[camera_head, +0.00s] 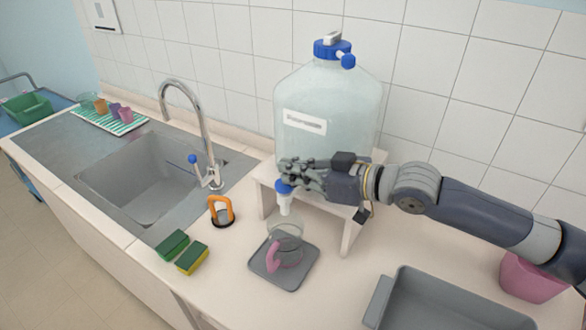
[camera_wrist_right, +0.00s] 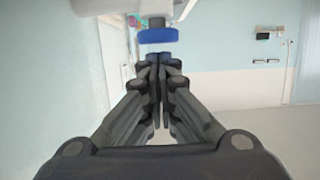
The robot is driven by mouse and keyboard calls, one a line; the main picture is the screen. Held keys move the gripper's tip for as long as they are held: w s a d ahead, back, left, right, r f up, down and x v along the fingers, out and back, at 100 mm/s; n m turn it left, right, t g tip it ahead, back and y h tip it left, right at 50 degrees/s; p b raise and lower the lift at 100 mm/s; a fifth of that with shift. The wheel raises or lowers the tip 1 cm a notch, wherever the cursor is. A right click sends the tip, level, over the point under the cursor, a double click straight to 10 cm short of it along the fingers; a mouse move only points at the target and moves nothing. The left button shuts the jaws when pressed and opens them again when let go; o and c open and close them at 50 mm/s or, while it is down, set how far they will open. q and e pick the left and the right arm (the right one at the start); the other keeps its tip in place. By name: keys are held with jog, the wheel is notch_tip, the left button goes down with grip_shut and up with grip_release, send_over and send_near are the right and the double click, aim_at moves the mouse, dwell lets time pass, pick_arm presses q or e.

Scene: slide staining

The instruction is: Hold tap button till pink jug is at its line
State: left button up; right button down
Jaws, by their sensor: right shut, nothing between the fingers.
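The large clear water container (camera_head: 330,110) with a blue cap stands on a small white stand (camera_head: 347,232). Its tap has a blue button (camera_head: 284,187), also at the top of the wrist view (camera_wrist_right: 157,35). A clear jug with a pink handle (camera_head: 273,256) stands upright under the tap on a grey mat (camera_head: 300,276). Its fill line and water level are too small to tell. My right gripper (camera_head: 286,167) is shut and empty, its fingertips (camera_wrist_right: 158,60) close to the blue button; I cannot tell whether they touch. My left gripper is out of view.
A sink (camera_head: 145,178) with a metal faucet (camera_head: 207,130) lies to the left. Two sponges (camera_head: 182,252) and an orange-handled item (camera_head: 221,210) are left of the jug. A grey tray (camera_head: 440,300) and a pink container (camera_head: 530,278) stand at the right.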

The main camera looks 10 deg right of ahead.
jog(key=shift+f, duration=0.25)
